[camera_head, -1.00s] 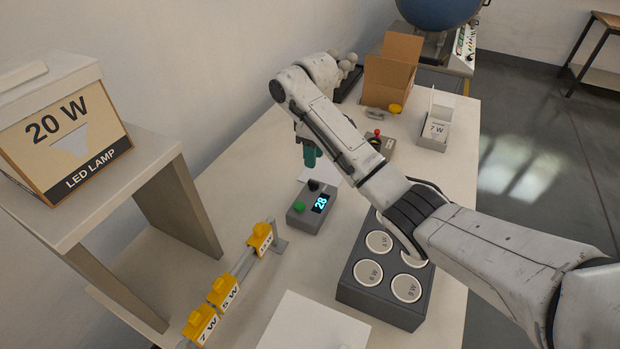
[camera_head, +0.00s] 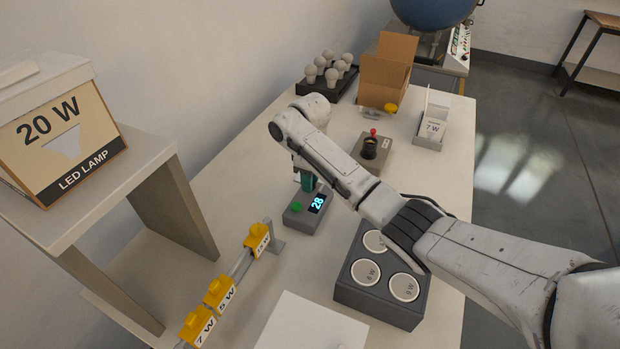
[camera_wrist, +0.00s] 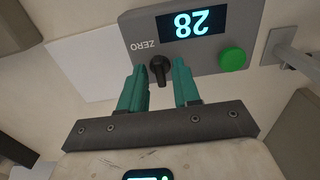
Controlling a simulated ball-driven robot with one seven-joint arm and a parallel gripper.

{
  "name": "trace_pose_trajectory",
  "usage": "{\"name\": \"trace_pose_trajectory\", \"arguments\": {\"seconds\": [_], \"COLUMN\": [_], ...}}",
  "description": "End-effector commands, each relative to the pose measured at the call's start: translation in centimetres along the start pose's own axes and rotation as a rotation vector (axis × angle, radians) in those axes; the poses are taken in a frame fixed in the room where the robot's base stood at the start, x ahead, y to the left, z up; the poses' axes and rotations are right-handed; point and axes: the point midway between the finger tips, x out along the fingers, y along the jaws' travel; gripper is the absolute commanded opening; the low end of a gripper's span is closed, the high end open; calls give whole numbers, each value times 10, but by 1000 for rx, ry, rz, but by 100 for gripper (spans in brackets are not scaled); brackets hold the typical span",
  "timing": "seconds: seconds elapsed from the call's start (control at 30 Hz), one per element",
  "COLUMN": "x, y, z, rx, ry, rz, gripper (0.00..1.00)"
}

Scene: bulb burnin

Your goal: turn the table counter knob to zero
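The table counter (camera_head: 310,213) is a grey box on the table with a lit display (camera_head: 317,203) reading 28 and a green button (camera_head: 297,207). In the wrist view the black counter knob (camera_wrist: 160,70) sits beside the word ZERO, and the display (camera_wrist: 193,23) appears upside down. My gripper (camera_wrist: 166,76) is open, its two teal fingers apart with the knob between their tips. In the head view my gripper (camera_head: 307,183) is over the counter and hides the knob.
A grey block with round lamp wells (camera_head: 379,305) stands front right of the counter. A rail with yellow tagged pieces (camera_head: 240,266) is at front left. Behind are a device with a red-topped knob (camera_head: 371,158), a bulb tray (camera_head: 327,87) and a cardboard box (camera_head: 385,78).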

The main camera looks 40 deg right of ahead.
Motion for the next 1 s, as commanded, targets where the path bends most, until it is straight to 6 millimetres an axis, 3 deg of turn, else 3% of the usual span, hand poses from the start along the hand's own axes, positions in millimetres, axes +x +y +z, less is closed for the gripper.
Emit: {"name": "trace_pose_trajectory", "arguments": {"seconds": [0.3,0.73,1.0], "x": [0,-2,-4], "y": [0,0,-1], "z": [0,0,-1], "rx": [0,14,132], "ry": [0,1,0], "rz": [0,0,-1], "gripper": [1,0,0]}}
